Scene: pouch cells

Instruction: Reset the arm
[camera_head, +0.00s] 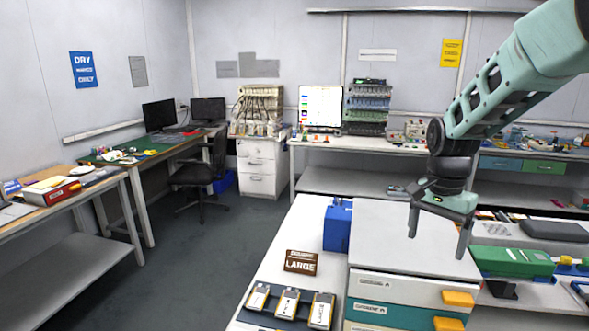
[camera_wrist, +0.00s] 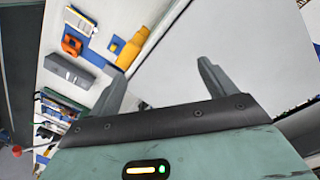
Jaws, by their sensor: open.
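My gripper (camera_head: 438,236) is open and empty in the head view. It hangs over the top of a white drawer cabinet (camera_head: 415,262), with its two fingers pointing down and apart. In the wrist view my gripper (camera_wrist: 160,85) shows both fingers spread with nothing between them. A pale grey surface, which looks like the cabinet top, lies beyond the fingers there. My arm reaches in from the upper right of the head view.
The cabinet front has orange handles (camera_head: 457,298). Left of it are several pouch cells (camera_head: 288,303), a brown sign reading "LARGE" (camera_head: 300,262) and a blue box (camera_head: 337,227). A green case (camera_head: 513,262) lies to the right. Open floor (camera_head: 200,260) stretches left.

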